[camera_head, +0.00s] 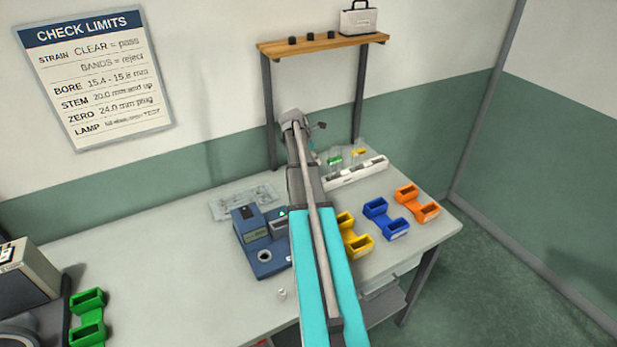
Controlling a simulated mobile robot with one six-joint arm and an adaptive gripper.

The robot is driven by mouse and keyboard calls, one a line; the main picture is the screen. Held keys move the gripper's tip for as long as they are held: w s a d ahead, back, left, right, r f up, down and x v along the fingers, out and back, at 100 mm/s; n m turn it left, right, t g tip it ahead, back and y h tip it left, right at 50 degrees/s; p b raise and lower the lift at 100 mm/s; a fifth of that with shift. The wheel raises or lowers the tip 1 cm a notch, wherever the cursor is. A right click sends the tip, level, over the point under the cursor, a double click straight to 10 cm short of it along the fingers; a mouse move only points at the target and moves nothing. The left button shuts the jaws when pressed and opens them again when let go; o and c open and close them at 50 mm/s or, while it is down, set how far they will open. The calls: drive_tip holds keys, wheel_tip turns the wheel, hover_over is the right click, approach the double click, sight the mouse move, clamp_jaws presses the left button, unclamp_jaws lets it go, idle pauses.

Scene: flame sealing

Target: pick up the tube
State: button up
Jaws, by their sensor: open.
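Clear glass tubes stand in a long white rack (370,172) at the back right of the bench. One tube (335,164) has a green band, and another (358,158) has a yellow band. They are small and faint, so I cannot tell which is the task's tube. My arm reaches away across the bench. My gripper (312,143) is at its far end, left of the green-banded tube, open and small in view. My arm partly hides it, and I see nothing held in it.
A blue instrument (262,254) with a round port sits left of my arm. Yellow (355,243), blue (385,221) and orange (418,205) holders stand right of it. A wooden shelf (325,45) on posts rises behind. A green holder (88,318) is at left.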

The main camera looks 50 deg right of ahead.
drive_tip(key=shift+f, duration=0.1)
idle(0.6)
clamp_jaws()
